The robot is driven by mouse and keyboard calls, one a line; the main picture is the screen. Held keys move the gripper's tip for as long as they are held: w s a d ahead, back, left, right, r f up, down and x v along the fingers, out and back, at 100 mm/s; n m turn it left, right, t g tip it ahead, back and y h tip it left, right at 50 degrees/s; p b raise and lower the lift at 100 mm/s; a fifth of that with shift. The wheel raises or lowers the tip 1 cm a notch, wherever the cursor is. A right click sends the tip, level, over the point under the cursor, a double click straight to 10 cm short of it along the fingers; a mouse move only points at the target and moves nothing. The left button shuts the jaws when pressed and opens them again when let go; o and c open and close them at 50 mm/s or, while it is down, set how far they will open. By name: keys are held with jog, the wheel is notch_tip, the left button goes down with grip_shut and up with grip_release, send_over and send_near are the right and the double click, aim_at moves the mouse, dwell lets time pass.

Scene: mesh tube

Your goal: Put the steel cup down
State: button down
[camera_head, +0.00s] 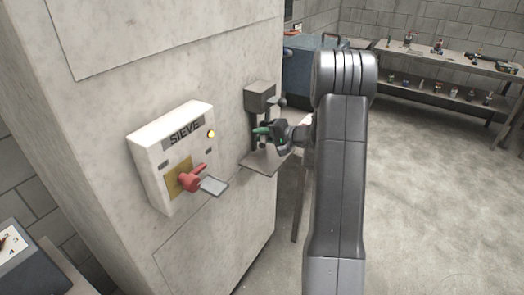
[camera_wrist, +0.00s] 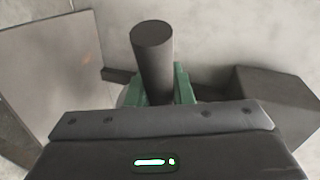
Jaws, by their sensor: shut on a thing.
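My gripper (camera_head: 264,131) is beside the wall-mounted fixture, between its upper block and its lower plate. In the wrist view its green fingers (camera_wrist: 160,92) are shut on a dark grey cylinder (camera_wrist: 152,55), which looks like the handle of the steel cup. A small light grey curved surface (camera_wrist: 127,97) behind the left finger may be the cup's body. The fingers and palm hide most of it. I cannot make out the cup in the head view.
The fixture has a dark block (camera_head: 260,97) above and a flat plate (camera_head: 262,162) below. A white SIEVE box (camera_head: 170,150) with a red lever (camera_head: 190,180) and a lit yellow lamp is on the same wall. A bench (camera_head: 450,62) with small items stands at back right. Open floor lies at right.

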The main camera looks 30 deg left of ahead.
jog(key=f, duration=0.3)
jog(key=shift+d, duration=0.2)
jog(key=shift+a+f+p, duration=0.15)
jog(key=shift+f, duration=0.85)
jog(key=shift+a+f+p, duration=0.1)
jog(key=shift+f+p, duration=0.05)
jog(key=shift+f, duration=0.85)
jog(key=c, duration=1.3)
grip_release()
jog(key=shift+f, duration=0.1)
jog(key=b+v, duration=0.1)
jog(key=v, duration=1.1)
